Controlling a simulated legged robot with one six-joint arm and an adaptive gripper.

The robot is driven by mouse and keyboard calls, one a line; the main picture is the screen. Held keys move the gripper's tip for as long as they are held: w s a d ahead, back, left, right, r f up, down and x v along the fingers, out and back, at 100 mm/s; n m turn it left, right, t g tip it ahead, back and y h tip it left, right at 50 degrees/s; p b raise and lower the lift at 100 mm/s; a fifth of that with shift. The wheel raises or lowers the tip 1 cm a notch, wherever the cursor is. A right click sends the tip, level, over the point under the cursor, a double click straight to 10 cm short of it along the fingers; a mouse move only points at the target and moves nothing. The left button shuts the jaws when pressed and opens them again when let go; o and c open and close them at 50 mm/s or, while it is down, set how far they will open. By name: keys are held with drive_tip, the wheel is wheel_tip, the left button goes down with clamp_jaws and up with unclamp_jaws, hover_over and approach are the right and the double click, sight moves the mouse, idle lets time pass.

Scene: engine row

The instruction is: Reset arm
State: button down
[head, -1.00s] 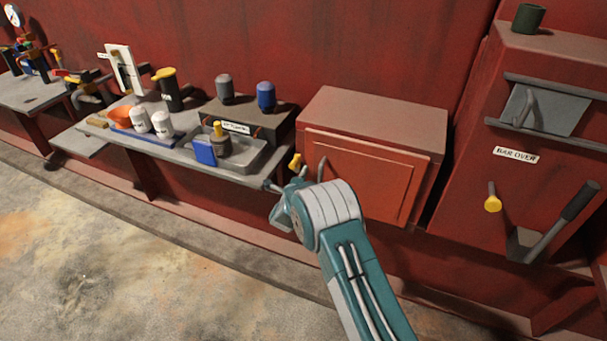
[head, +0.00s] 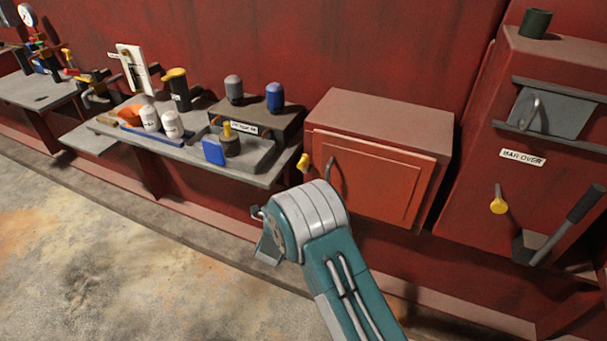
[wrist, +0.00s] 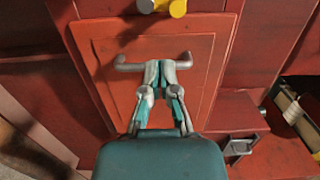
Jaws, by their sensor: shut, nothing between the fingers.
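My gripper (wrist: 160,72) shows in the wrist view, its two fingers together and holding nothing. It lines up in that picture with the silver handle (wrist: 130,66) of the orange-red cabinet door (wrist: 195,85) and hides the handle's middle. Whether it touches the handle I cannot tell. In the head view my teal and grey arm is bent in front of the bench, and the fingers cannot be made out. The cabinet door (head: 375,185) is shut, with its handle (head: 330,175) at its left side.
A yellow knob (head: 303,163) sits beside the door. A grey bench (head: 245,180) at left holds white canisters, an orange bowl (head: 131,115) and a blue box (head: 214,150). The floor (head: 130,260) at lower left is clear.

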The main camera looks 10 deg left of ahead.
drive_tip(key=w+d+r+n+g+y, duration=0.2)
drive_tip(key=d+r+n+y, duration=0.15)
drive_tip(key=r, duration=0.85)
drive_tip(key=s+d+r+n+g+y, duration=0.25)
drive_tip(key=s+d+r+n, duration=0.4)
drive_tip(key=r, duration=0.35)
drive_tip(key=s+d+r+n+g+h, duration=0.1)
drive_tip(key=s+d, duration=0.4)
drive_tip(key=s, duration=0.6)
drive_tip(key=s+d+r+n+g, duration=0.1)
drive_tip(key=s+d+n+g, duration=0.3)
drive_tip(key=s, duration=0.7)
drive_tip(key=s+d+r+n+g+h, duration=0.1)
drive_tip(key=s+d+n, duration=0.4)
drive_tip(key=s, duration=0.6)
drive_tip(key=shift+s+d+r+g+h, duration=0.15)
drive_tip(key=shift+s+d+g+h, duration=0.2)
drive_tip(key=shift+d+g, duration=0.45)
